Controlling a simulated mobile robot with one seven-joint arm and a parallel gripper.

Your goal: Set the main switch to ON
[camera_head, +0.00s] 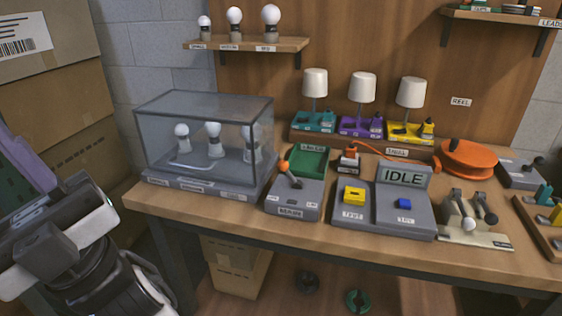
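The main switch (297,196) is a grey box near the table's front edge, with a front label that seems to read "MAINS". Its lever ends in an orange ball (283,166) and leans to the left. Small labels on the box top are too small to read, so I cannot tell which side is ON. My gripper (72,235) is at the lower left, off the table and well apart from the switch. Its fingers are not clear, so I cannot tell whether it is open or shut.
A clear case (205,140) with bulbs stands left of the switch. A green tray (308,161) and an orange plug (350,155) are behind it. A grey console (382,215) with an "IDLE" display (403,177) stands to its right. Levers (470,215) are farther right.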

